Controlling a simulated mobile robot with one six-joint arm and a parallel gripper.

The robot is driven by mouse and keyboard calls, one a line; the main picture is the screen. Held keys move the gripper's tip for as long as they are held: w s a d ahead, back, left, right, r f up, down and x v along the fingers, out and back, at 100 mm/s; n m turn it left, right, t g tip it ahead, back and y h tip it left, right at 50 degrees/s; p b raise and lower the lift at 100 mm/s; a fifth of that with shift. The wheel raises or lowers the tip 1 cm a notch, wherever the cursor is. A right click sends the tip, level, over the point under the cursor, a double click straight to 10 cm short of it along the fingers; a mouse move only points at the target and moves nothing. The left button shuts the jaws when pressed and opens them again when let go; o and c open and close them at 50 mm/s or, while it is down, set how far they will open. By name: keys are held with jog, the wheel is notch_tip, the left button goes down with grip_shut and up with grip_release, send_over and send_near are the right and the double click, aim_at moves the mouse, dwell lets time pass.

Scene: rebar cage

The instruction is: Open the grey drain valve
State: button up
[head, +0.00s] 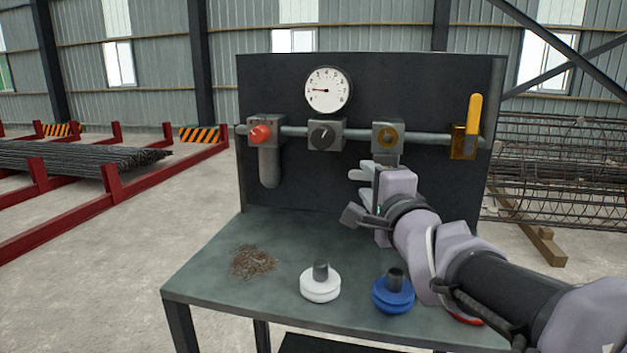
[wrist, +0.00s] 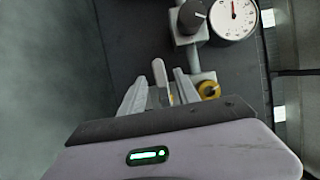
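My gripper (wrist: 158,74) is open, with one finger on each side of this handle and visible gaps between. Whether a finger touches it I cannot tell.
The dark panel (head: 440,90) carries a red knob (head: 260,133), a black knob (head: 321,136), a gauge (head: 328,91) and an upright yellow lever (head: 473,115). On the bench (head: 215,285) are rusty shavings (head: 253,261), a white-based piece (head: 320,285) and a blue-based piece (head: 393,293).

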jog(key=shift+w+r, duration=0.15)
jog(key=shift+w, duration=0.15)
jog(key=shift+w+a, duration=0.1)
jog(key=shift+w, duration=0.85)
jog(key=shift+s, duration=0.3)
jog(key=shift+c, duration=0.9)
grip_shut()
